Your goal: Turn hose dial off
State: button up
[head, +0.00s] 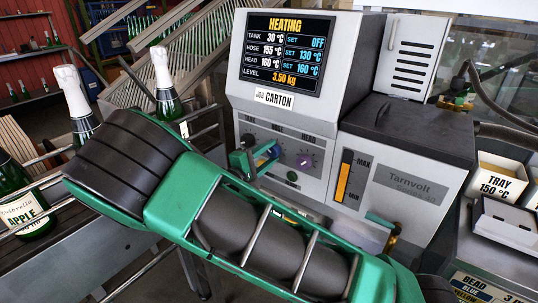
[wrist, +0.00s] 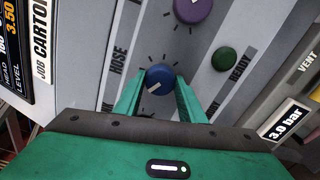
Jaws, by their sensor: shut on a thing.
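The hose dial (wrist: 158,79) is blue with a white pointer mark aimed at the lower left in the wrist view, beside the printed word HOSE. My gripper (wrist: 162,84) is shut on it, one green finger on each side. In the head view my gripper (head: 257,158) reaches the panel of the grey melter, and a bit of blue shows between the fingers. The screen (head: 287,54) reads HEATING, with hose at 155 °C and set 130 °C, tank set OFF and head set 160 °C.
A purple dial (head: 304,160) sits right of the hose dial, with a green button (head: 292,177) below. A tray (head: 495,178) marked 150 °C stands at the right. Bottles with white tops (head: 75,105) stand at the left. My arm crosses the foreground.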

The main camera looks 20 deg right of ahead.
jog(key=n, duration=0.6)
jog(key=shift+w+a+f+n, duration=0.1)
jog(key=shift+a+f+n, duration=0.05)
jog(key=shift+a+n, duration=0.15)
jog(key=n, duration=0.5)
jog(key=shift+n, duration=0.4)
jog(key=o, duration=1)
jog(key=shift+o, duration=0.2)
jog(key=shift+d, duration=0.15)
